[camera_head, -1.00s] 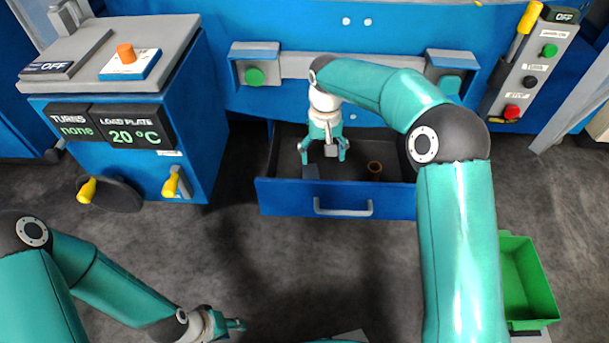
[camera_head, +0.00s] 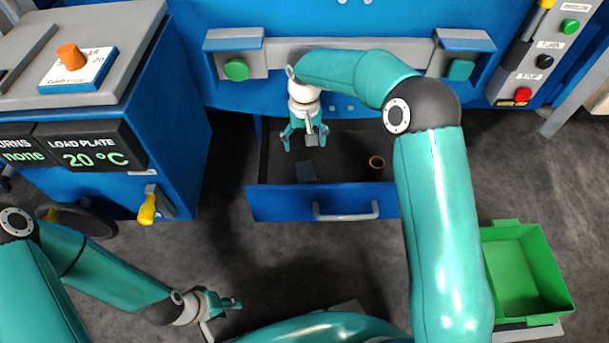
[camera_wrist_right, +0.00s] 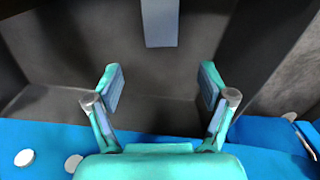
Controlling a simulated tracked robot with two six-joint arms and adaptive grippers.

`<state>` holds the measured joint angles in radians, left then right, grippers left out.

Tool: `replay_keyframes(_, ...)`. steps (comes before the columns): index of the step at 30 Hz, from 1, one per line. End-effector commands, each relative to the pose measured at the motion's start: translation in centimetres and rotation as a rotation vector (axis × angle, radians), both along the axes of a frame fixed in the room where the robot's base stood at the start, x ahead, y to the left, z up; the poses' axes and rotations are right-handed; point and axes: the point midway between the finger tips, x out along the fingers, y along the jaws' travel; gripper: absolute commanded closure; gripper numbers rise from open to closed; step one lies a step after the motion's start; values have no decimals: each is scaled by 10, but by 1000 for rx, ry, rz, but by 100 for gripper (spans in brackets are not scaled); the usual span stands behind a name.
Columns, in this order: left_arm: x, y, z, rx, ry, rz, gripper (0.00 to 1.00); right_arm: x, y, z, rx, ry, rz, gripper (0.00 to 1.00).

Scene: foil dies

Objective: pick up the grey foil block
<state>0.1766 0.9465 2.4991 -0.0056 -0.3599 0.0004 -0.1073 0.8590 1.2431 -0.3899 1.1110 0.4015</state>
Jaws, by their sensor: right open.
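The grey foil block (camera_head: 306,171) lies in the left part of the open blue drawer (camera_head: 330,204). In the right wrist view the block (camera_wrist_right: 160,22) shows at the top centre, cut by the picture edge, flat and grey-blue. My right gripper (camera_head: 305,145) hangs over the back of the drawer, behind the block. In the wrist view its two fingers (camera_wrist_right: 160,84) are apart with nothing between them, and the block is beyond the fingertips, in line with the gap. My left gripper (camera_head: 228,302) is low at the front left, away from the drawer; its fingers overlap in this view.
A green bin (camera_head: 524,270) stands at the lower right. A blue cabinet with a load plate display (camera_head: 90,158) is at the left.

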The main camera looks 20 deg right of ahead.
Motion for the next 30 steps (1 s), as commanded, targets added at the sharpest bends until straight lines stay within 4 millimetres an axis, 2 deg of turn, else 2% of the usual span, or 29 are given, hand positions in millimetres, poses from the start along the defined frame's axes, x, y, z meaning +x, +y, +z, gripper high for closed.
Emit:
replay_keyframes(1,0,0,-6,0,0,0,60,0,0,-15,-1,3,1,19)
replay_keyframes(6,0,0,-12,0,0,0,60,0,1,-40,-1,1,1,19)
replay_keyframes(14,0,0,-16,0,0,0,60,0,2,-55,-1,0,3,19)
replay_keyframes(24,0,0,-33,0,0,0,60,-2,4,-98,0,1,3,19)
replay_keyframes(30,0,0,-32,0,0,0,60,-2,4,-100,0,-1,3,19)
